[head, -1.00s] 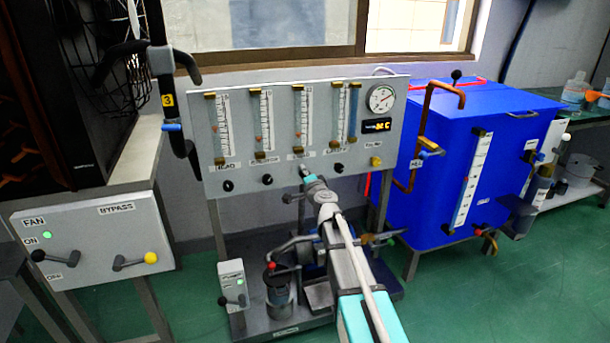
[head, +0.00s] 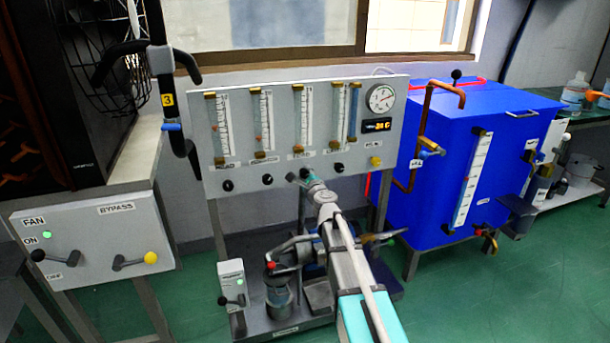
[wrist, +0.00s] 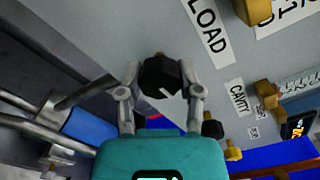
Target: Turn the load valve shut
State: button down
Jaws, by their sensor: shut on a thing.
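The load valve is a black knob (wrist: 160,76) with a white mark line, on the grey panel beside the LOAD label (wrist: 208,30). In the wrist view my gripper (wrist: 160,68) is shut on it, one finger on each side. In the head view my gripper (head: 305,174) reaches the third knob from the left on the panel (head: 237,105), and my arm covers part of the area below it.
A black knob (wrist: 212,126) and a yellow knob (wrist: 233,151) lie beyond the load valve. Glass flow tubes (head: 302,120) and a round gauge (head: 381,98) are above. The blue tank (head: 470,150) stands right. A pump assembly (head: 280,285) is below.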

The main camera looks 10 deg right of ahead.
jog(key=shift+m, duration=0.5)
jog(key=shift+c, duration=1.3)
grip_release()
jog(key=shift+s, duration=0.15)
jog(key=s+d, duration=0.1)
jog(key=s, duration=1)
jog(key=shift+s+d, duration=0.3)
jog(key=shift+d, duration=0.1)
